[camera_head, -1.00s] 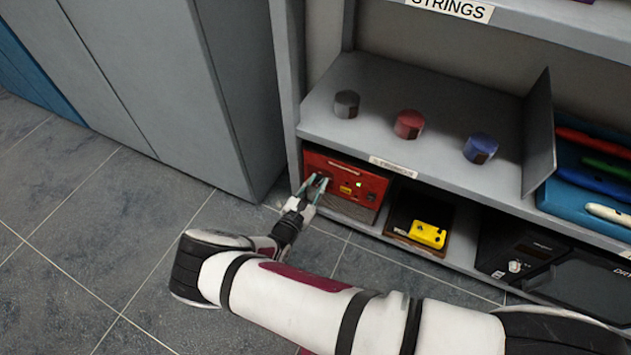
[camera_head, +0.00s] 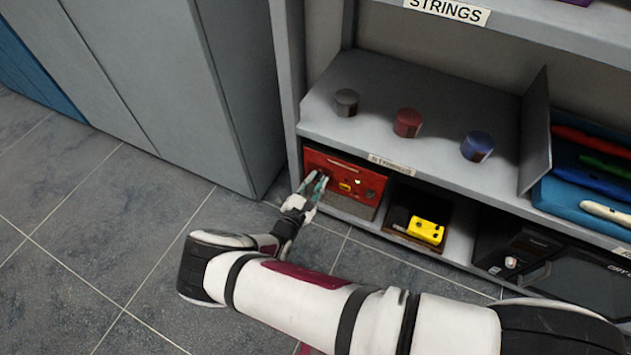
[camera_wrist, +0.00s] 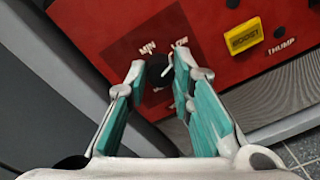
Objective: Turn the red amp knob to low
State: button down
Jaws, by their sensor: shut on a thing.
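The red amp (camera_head: 340,165) stands in the lower shelf bay at the left, its red front panel facing out. It fills the top of the wrist view (camera_wrist: 110,27). Its dark knob (camera_wrist: 157,74) sits below printed marks, one reading MIN at its upper left. My gripper (camera_wrist: 160,73) has its two teal fingers around the knob, one tip on each side, and is shut on it. In the head view my gripper (camera_head: 318,178) reaches the amp's left part and covers most of the knob. The knob's pointer is too dark to read.
A yellow pedal (camera_head: 426,231) and a dark device (camera_head: 520,250) stand further right in the lower bay. Grey, red and blue cylinders stand on the shelf above (camera_head: 350,65). A grey cabinet (camera_head: 215,100) stands left.

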jog(key=c, duration=1.4)
grip_release()
jog(key=v, duration=1.2)
